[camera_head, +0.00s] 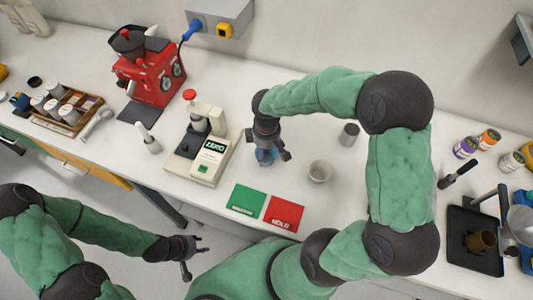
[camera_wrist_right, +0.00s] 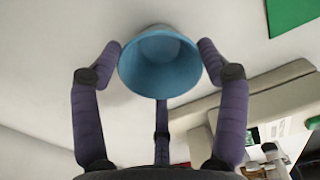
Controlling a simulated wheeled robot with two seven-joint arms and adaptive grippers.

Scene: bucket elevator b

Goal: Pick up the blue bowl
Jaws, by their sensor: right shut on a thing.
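The blue bowl (camera_head: 265,158) is at the middle of the counter, mostly hidden under my right gripper (camera_head: 268,145) in the head view. In the right wrist view the bowl (camera_wrist_right: 160,75) sits between the dark fingers of my right gripper (camera_wrist_right: 158,70), with its round opening in sight. The right gripper is shut on the bowl. I cannot tell whether the bowl touches the counter. My left gripper (camera_head: 194,255) is open and empty, in front of the counter edge and away from the bowl.
A white scale-like device (camera_head: 205,150) stands left of the bowl. A green card (camera_head: 246,200) and a red card (camera_head: 284,213) lie in front of it. A red machine (camera_head: 150,75) is further left.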

